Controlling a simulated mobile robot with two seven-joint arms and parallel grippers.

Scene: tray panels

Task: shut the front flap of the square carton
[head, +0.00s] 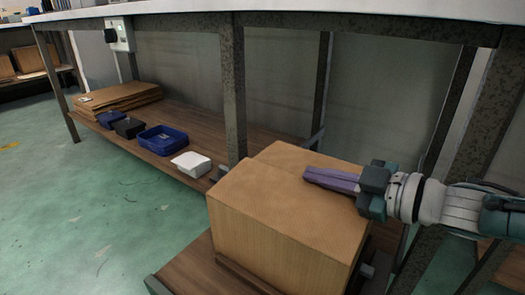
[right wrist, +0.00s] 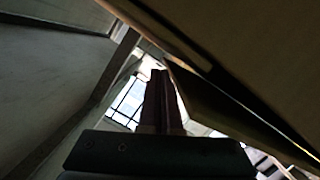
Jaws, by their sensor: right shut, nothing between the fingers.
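The square carton (head: 275,250) stands on a low wooden surface at lower centre right in the head view. A broad cardboard panel (head: 270,205) lies roughly flat across its top. A second panel edge (head: 285,155) shows behind it; which one is the front flap is not clear. My right gripper (head: 308,175) is shut and empty, reaching in from the right, its fingers over or against the top near the seam between these panels. Contact cannot be told. In the right wrist view the shut fingers (right wrist: 160,78) point up beside a dark cardboard panel (right wrist: 240,45). My left gripper is not in view.
A table frame with a metal leg (head: 233,90) stands right behind the carton, and its top (head: 300,10) overhangs. A lower shelf holds a white box (head: 191,163), a blue bin (head: 163,140), dark bins and flat cardboard (head: 125,96). The green floor (head: 90,220) at left is clear.

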